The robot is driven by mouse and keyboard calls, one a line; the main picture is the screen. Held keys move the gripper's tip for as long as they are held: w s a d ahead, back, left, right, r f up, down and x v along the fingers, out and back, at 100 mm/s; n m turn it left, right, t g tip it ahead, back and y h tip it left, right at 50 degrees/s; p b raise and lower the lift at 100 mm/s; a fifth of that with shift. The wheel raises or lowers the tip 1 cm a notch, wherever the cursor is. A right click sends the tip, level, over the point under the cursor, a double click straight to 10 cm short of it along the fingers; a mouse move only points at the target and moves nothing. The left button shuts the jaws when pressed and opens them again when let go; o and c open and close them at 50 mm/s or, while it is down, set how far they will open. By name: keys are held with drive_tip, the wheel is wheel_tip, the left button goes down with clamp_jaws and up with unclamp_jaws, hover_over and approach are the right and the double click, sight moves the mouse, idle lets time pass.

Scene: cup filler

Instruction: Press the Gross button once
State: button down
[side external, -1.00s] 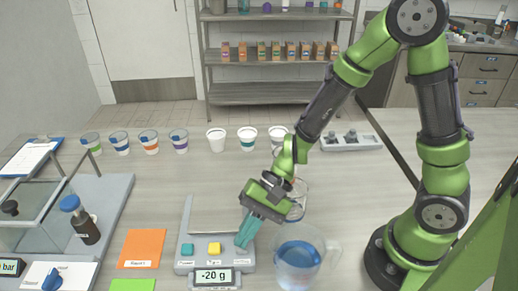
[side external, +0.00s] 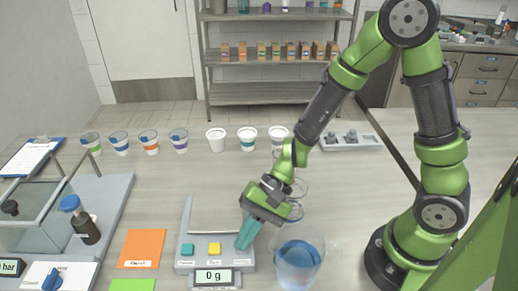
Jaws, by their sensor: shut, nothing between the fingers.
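The grey scale (side external: 187,215) stands at the front middle of the table. Its display (side external: 213,276) reads 0 g. A teal button (side external: 187,249) and a yellow button (side external: 214,249) sit on its front panel; their labels are too small to read. My gripper (side external: 242,245) is shut and empty, its teal fingers pointing down at the right end of the button row. The fingers hide whatever is beneath them there. I cannot tell whether the tips touch the panel.
A jug of blue liquid (side external: 299,262) stands close to the right of the scale. A clear glass vessel (side external: 296,200) is behind my gripper. An orange card (side external: 142,248) and a green card (side external: 132,285) lie left. Several cups (side external: 216,140) line the back.

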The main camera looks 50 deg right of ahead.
drive_tip(key=shift+r, duration=0.9)
drive_tip(key=shift+r, duration=0.1)
drive_tip(key=shift+r, duration=2.4)
drive_tip(key=shift+s+d+f, duration=0.1)
drive_tip(key=s+d+r+n+t+h, duration=0.2)
drive_tip(key=d+r+t+h, duration=0.1)
drive_tip(key=d+r, duration=0.3)
drive_tip(key=s+d+r+n+t+h, duration=0.2)
drive_tip(key=d+r, duration=0.5)
drive_tip(key=d, duration=0.4)
drive_tip(key=shift+s+r+n+t+h, duration=0.15)
drive_tip(key=shift+n+t+h, duration=0.7)
drive_tip(key=shift+h, duration=0.25)
